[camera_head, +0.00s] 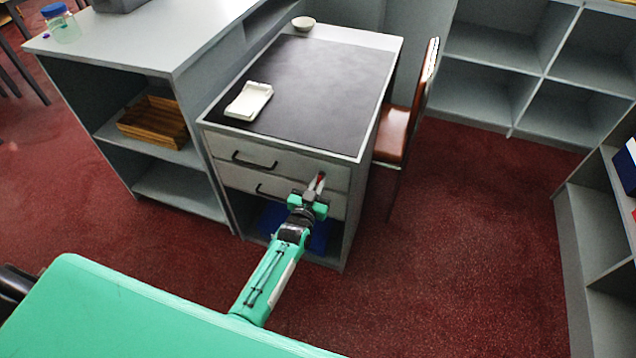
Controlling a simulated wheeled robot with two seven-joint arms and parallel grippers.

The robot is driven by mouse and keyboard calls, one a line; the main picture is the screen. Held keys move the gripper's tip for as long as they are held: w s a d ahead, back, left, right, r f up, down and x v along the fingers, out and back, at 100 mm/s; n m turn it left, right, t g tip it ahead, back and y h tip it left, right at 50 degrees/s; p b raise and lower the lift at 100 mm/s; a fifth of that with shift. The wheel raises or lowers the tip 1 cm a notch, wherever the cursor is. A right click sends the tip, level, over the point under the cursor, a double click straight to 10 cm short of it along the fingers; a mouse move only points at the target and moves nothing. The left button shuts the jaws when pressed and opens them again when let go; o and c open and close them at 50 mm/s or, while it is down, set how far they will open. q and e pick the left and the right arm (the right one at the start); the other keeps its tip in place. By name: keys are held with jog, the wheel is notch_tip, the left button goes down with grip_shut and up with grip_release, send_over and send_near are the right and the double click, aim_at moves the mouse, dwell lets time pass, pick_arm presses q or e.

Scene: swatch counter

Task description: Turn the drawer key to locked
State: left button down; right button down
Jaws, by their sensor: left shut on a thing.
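The drawer unit (335,173) stands under a desk with a dark top, and its two drawers with black handles are closed. A small red piece, which looks like the drawer key (320,180), shows at the right of the upper drawer front. My left gripper (316,186) is at that drawer front, shut on the key. Its fingers hide most of the key and the lock, so I cannot tell which way the key is turned. My right gripper is not in view.
A white tray (248,101) and a small bowl (303,23) are on the desk top (310,80). A brown chair (395,130) stands close at the desk's right side. A shelf counter (150,40) adjoins on the left. Red carpet (460,230) is clear to the right.

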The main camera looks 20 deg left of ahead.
pick_arm(q)
jog(key=shift+n, duration=0.3)
dwell(0.4)
jog(key=c, duration=1.5)
grip_release()
jog(key=shift+c, duration=0.2)
jog(key=shift+s, duration=0.1)
